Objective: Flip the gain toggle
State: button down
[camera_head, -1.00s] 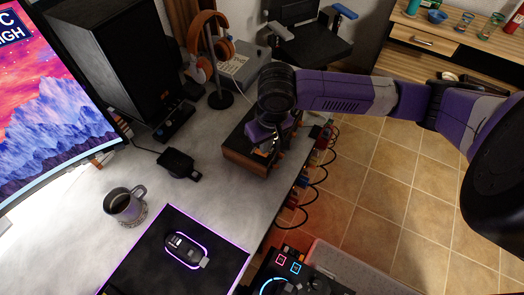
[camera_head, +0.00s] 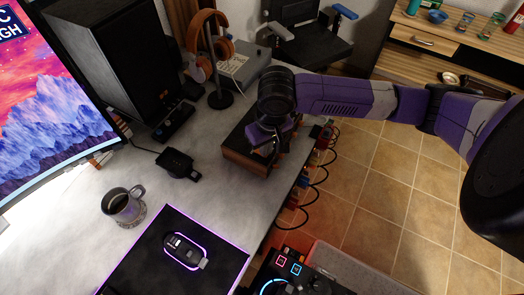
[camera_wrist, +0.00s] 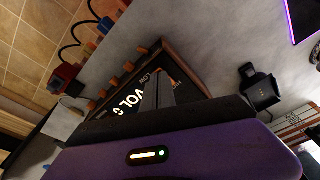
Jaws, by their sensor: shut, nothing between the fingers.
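A dark box with wooden sides (camera_head: 238,160) stands on the desk near its right edge. In the wrist view the box (camera_wrist: 190,66) shows a black top with white lettering, including "VOL", and small "LOW" print by the fingers. My gripper (camera_head: 268,152) is over the box, pointing down, with its fingers shut and empty. In the wrist view the gripper fingers (camera_wrist: 160,90) are together in front of the lettered panel. The gain toggle cannot be made out; the fingers and gripper body cover part of the panel. I cannot tell whether the fingers touch it.
Orange headphones on a stand (camera_head: 220,97) and a grey device (camera_head: 246,66) are behind the box. A black charger-like stand (camera_head: 177,163), a mug (camera_head: 123,205) and a mouse (camera_head: 184,250) are left of it. Colored plugs with cables (camera_head: 318,160) line the right side.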

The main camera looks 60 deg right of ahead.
notch_tip(320, 180, up, 7)
jog(key=p, duration=0.6)
dwell(0.5)
jog(key=shift+f, duration=0.1)
dwell(0.4)
